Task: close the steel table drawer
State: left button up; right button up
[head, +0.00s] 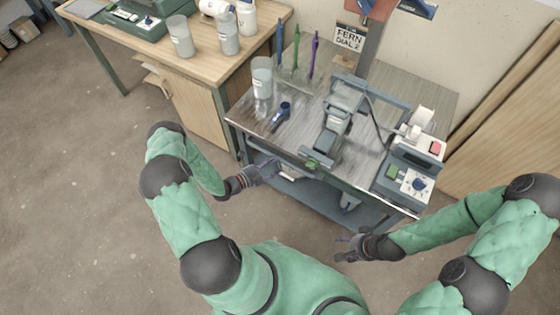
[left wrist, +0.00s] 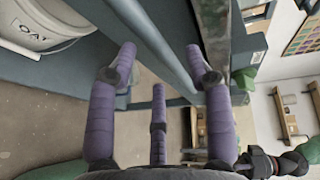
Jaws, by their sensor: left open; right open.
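The steel table (head: 297,130) stands at the centre right of the head view. Its drawer is not clearly visible under the front edge, and I cannot tell how far it is open. My left gripper (head: 271,168) is open and empty, just below the table's front left edge. In the left wrist view its purple fingers (left wrist: 160,65) are spread close to a blue-grey beam or panel (left wrist: 150,35) under the table. I cannot tell whether they touch it. My right gripper (head: 347,244) is open and empty, in front of the table, low and to the right.
A clear container (head: 262,78), a clamp-like device (head: 335,125) and a control box (head: 408,178) stand on the steel table. A wooden bench (head: 200,60) stands behind left. A white bucket labelled OAT (left wrist: 40,25) is below.

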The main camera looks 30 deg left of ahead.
pick_arm(q)
jog(key=v, duration=0.7)
jog(key=shift+s, duration=0.2)
jog(key=s+d+m+g+h, duration=0.3)
jog(key=d+m+g, duration=0.25)
jog(key=d, duration=0.25)
jog(key=s+d+m+g+h, duration=0.2)
jog(key=s+d+m+g, duration=0.15)
jog(key=d+m, duration=0.35)
jog(key=s+d+f+m+g+y, duration=0.1)
jog(key=s+d+m+g+y, duration=0.25)
jog(key=m, duration=0.85)
jog(key=s+f+m+g+y, duration=0.1)
jog(key=s+m+g+y, duration=0.35)
jog(key=m, duration=0.65)
jog(key=w+d+r+m+t, duration=0.1)
jog(key=m, duration=0.2)
jog(key=w+d+r+m+t, duration=0.1)
jog(key=m, duration=0.3)
jog(key=w+d+r+m+t, duration=0.1)
jog(key=m, duration=0.3)
jog(key=shift+w+m, duration=0.2)
jog(key=shift+m, duration=0.05)
